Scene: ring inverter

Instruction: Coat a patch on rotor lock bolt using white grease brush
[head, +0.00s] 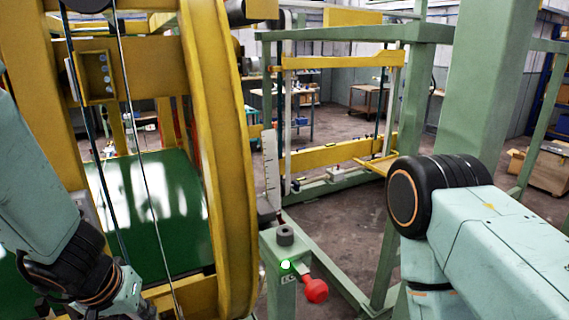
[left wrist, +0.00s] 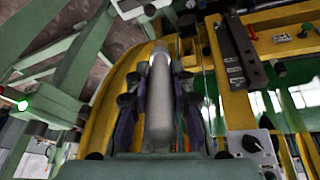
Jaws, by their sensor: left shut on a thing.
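My left gripper (left wrist: 160,75) is shut around a pale grey, rounded bar in the left wrist view, which looks like the grease brush's handle (left wrist: 158,105). Its bristles cannot be made out. In the head view my left arm reaches in at lower left, and its fingertips and the brush are out of frame. A green post (head: 280,292) stands at bottom centre with a dark grey cylinder (head: 285,236) on top and a red knob (head: 317,290) on its side. One of these may belong to the rotor lock bolt; I cannot tell which. My right gripper is not in view.
A large yellow ring (head: 232,150) stands just left of the post. A small bright white-green spot (head: 285,265) shows on the post. A green frame (head: 388,180) rises behind it. Bare floor (head: 335,215) lies beyond, with a workbench (head: 285,100) farther back.

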